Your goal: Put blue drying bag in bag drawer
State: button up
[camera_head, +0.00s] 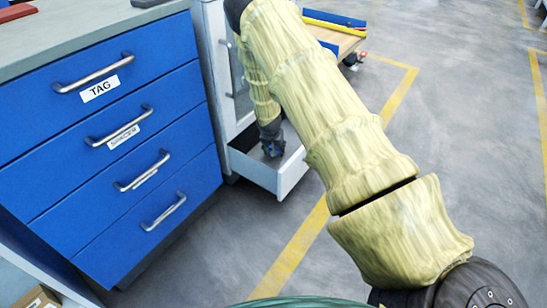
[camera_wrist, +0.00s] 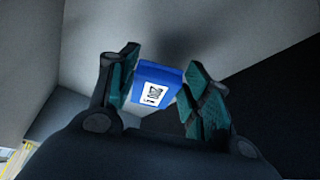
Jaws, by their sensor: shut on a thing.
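The blue drying bag (camera_wrist: 157,84) is a small blue packet with a white printed label. It sits between the two fingers of my gripper (camera_wrist: 162,88) in the wrist view, and the gripper is shut on it. In the head view my gripper (camera_head: 272,147) points down into an open white drawer (camera_head: 292,172), low on a white cabinet. The bag is mostly hidden there by my gripper. In the wrist view, pale drawer walls (camera_wrist: 225,30) surround the fingers. I cannot tell whether the bag touches the drawer floor.
A blue drawer unit (camera_head: 110,150) with a TAG label on its top drawer stands to the left, its drawers shut. A low wooden cart (camera_head: 335,38) is behind. The grey floor with yellow lines is clear to the right of the open drawer.

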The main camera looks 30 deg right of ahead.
aim_at(275, 158)
jog(key=shift+f+b, duration=0.7)
jog(key=shift+f, duration=1.25)
jog(key=shift+f, duration=0.15)
jog(key=o, duration=1)
jog(key=p+v, duration=0.5)
jog(key=v, duration=0.7)
